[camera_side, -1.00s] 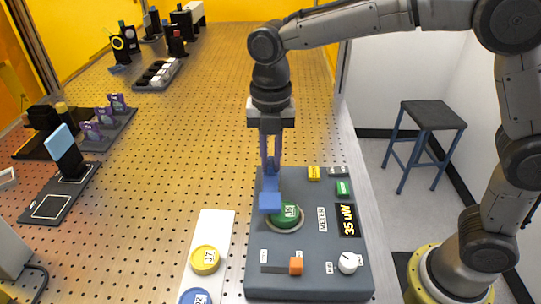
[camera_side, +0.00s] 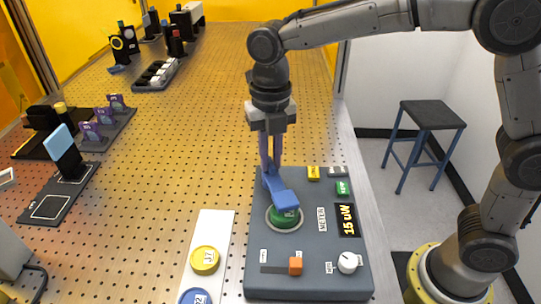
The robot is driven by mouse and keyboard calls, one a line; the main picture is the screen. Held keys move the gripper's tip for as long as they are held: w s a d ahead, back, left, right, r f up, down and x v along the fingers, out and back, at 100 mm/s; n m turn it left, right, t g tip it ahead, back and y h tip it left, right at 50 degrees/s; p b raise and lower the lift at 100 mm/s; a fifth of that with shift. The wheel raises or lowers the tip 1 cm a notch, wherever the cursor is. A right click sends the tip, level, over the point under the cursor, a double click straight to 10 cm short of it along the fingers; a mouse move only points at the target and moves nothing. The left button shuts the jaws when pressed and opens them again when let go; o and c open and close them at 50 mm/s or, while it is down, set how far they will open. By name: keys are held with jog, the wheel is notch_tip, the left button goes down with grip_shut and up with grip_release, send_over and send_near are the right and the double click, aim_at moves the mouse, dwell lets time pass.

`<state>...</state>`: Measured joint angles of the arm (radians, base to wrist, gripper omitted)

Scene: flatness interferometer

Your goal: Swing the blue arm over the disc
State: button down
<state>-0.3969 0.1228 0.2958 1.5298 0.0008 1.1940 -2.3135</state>
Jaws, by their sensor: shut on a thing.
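The blue arm (camera_side: 282,193) is on the grey panel (camera_side: 335,270), and its wide end now lies over the back part of the green disc (camera_side: 285,217). The disc sits in a round ring and its front part still shows. My gripper (camera_side: 270,165) points down at the back end of the blue arm and is shut on it. The fingers hide part of that end. The panel's display (camera_side: 346,219) reads 15 uW.
On the panel are a white knob (camera_side: 347,261), an orange slider (camera_side: 296,265) and yellow, grey and green labelled blocks. A white strip (camera_side: 215,229) with a yellow disc (camera_side: 205,259) and a blue disc (camera_side: 195,297) lies left of the panel.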

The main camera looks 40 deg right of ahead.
jog(key=shift+r, duration=0.15)
jog(key=c, duration=0.9)
grip_release()
jog(key=shift+o, duration=0.2)
notch_tip(320, 180, up, 14)
